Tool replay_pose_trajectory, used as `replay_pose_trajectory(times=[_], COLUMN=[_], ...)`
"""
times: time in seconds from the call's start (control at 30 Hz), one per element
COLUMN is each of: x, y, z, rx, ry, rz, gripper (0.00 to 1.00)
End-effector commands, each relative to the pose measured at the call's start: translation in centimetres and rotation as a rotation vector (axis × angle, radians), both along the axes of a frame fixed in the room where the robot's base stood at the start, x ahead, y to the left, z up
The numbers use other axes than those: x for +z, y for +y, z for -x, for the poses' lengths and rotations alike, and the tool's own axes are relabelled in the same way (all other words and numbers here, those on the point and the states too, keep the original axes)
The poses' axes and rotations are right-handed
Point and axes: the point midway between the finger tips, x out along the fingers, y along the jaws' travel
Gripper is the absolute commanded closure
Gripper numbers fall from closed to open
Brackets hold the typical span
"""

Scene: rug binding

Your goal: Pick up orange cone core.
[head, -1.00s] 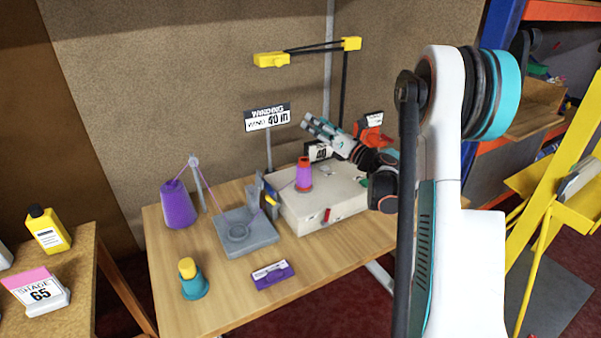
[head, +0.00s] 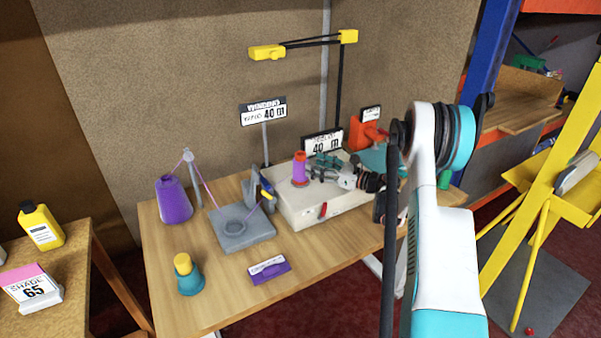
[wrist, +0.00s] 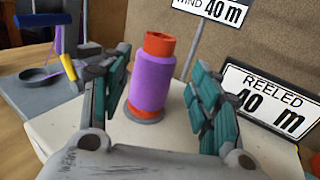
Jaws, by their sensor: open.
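The orange cone core (head: 300,168) stands upright on the cream box-shaped machine (head: 318,205), wound with purple yarn around its middle; orange shows at its top and bottom. In the wrist view the core (wrist: 152,78) stands on a grey disc between the teal-padded fingers of my gripper (wrist: 155,100). The fingers are spread, with a gap visible on both sides of the core. In the head view my gripper (head: 325,167) is low over the machine, just right of the core.
A sign reading "REELED 40 m" (wrist: 270,100) stands close on the right. A grey stand with a ring (head: 243,230) and a purple yarn cone (head: 174,200) are on the left. A purple label block (head: 269,270) and a teal-and-yellow object (head: 188,275) lie nearer. An orange device (head: 366,133) is behind.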

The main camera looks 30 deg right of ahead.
Motion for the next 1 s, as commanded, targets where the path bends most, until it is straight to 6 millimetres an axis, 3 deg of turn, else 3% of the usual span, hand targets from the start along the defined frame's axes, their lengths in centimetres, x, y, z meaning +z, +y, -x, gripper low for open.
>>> replay_pose_trajectory(times=[0.33,0.6,0.87,1.0], x=[-0.2,-0.3,-0.1,-0.1], y=[1.4,3.6,3.7,3.7], z=[-1.9,-4.9,-5.2,-5.2], rx=[0.001,0.001,-0.001,-0.001], ry=[0.0,0.0,0.0,0.0], rz=[-0.001,-0.001,-0.001,-0.001], gripper=[0.43,0.43,0.43,0.75])
